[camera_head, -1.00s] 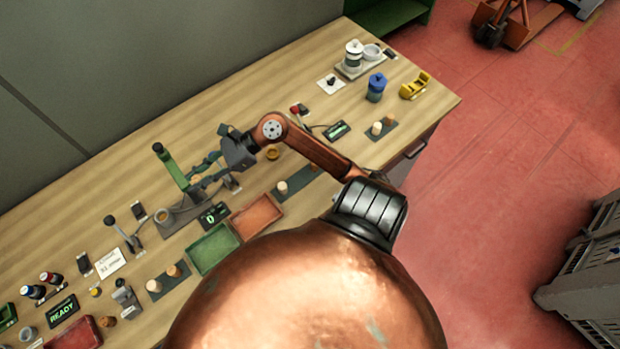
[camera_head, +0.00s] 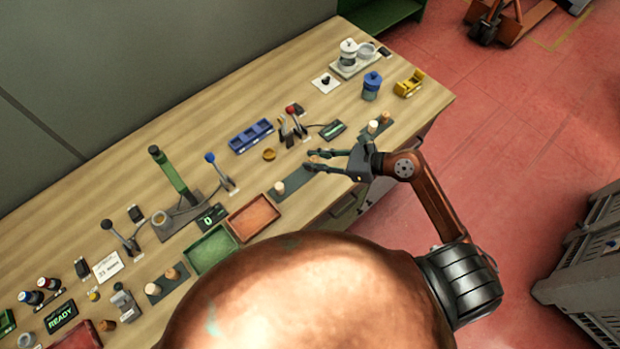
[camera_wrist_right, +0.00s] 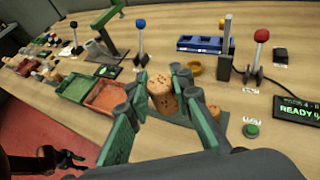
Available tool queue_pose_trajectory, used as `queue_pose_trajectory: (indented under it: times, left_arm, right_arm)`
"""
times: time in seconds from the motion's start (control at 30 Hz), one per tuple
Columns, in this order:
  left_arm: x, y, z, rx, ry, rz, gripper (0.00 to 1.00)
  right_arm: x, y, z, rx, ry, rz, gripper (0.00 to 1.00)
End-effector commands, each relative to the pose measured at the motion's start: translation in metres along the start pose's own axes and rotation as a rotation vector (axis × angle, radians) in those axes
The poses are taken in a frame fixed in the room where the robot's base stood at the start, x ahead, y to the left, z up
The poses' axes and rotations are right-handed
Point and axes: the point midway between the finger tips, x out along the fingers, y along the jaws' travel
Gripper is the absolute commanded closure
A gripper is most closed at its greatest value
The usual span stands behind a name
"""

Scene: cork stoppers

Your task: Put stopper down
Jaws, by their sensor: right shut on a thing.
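My right gripper (camera_head: 311,161) reaches in from the right over the front part of the bench. It is shut on a tan cork stopper (camera_head: 315,158), which sits between its fingertips. In the right wrist view the speckled stopper (camera_wrist_right: 161,92) shows between the green finger pads, over or on a dark mat (camera_wrist_right: 180,118); I cannot tell whether it touches. A paler stopper (camera_head: 280,188) stands on the left part of the same dark mat (camera_head: 297,181). My left gripper (camera_wrist_right: 70,159) shows small and dark at the lower left of the wrist view.
A red tray (camera_head: 254,217) and a green tray (camera_head: 211,250) lie left of the mat. A blue bin (camera_head: 251,135), a yellow dish (camera_head: 269,154) and levers (camera_head: 292,130) stand behind it.

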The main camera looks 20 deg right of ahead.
Motion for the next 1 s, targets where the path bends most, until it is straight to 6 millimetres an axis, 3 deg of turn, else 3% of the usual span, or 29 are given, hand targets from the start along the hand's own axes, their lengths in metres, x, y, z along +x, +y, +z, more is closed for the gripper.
queue_pose_trajectory:
  times: [0.07, 0.2, 0.3, 0.37, 0.47, 0.77, 1.0]
  left_arm:
    - [-0.001, -0.003, 0.001, 0.001, -0.002, -0.003, 0.60]
    - [-0.002, -0.007, 0.004, 0.000, -0.005, -0.007, 0.60]
    - [-0.003, -0.008, 0.006, -0.001, -0.007, -0.009, 0.60]
    - [-0.003, -0.009, 0.006, -0.001, -0.007, -0.009, 0.60]
    - [-0.003, -0.009, 0.006, -0.002, -0.007, -0.009, 0.60]
    - [0.000, -0.009, 0.002, -0.001, -0.001, -0.010, 0.60]
    - [0.010, -0.009, 0.001, 0.000, 0.001, -0.009, 0.60]
  right_arm:
    - [0.001, 0.028, -0.012, 0.009, 0.009, -0.019, 0.88]
    - [-0.001, 0.075, -0.018, 0.017, 0.005, -0.047, 0.88]
    - [-0.003, 0.094, -0.017, 0.021, 0.002, -0.056, 0.88]
    - [-0.001, 0.097, -0.017, 0.023, 0.000, -0.060, 0.88]
    - [0.009, 0.087, -0.019, 0.024, -0.002, -0.064, 0.88]
    - [0.059, 0.029, -0.033, 0.026, -0.001, -0.064, 0.88]
    - [0.093, 0.001, -0.065, 0.028, 0.000, -0.063, 0.88]
